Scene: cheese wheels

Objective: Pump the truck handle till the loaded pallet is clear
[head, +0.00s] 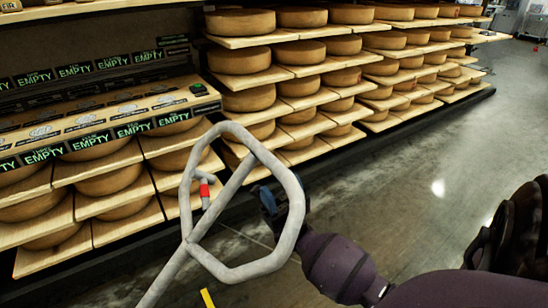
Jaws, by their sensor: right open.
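The truck handle (251,270) is a worn grey loop on a shaft that runs down to the lower left. A small red piece (204,190) sits on a lever inside the loop. My right gripper (268,204) is open at the right side of the loop. The loop's right bar overlaps it, and I cannot tell whether the bar lies between the fingers or whether they touch. My left gripper is out of view. The loaded pallet and the truck's forks are not visible.
Shelves of cheese wheels (240,60) on wooden boards fill the left and back. Boards with "EMPTY" labels (130,130) stand close behind the handle on the left. A yellow strip (207,298) shows at the bottom edge. The grey floor (440,150) is clear at the right.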

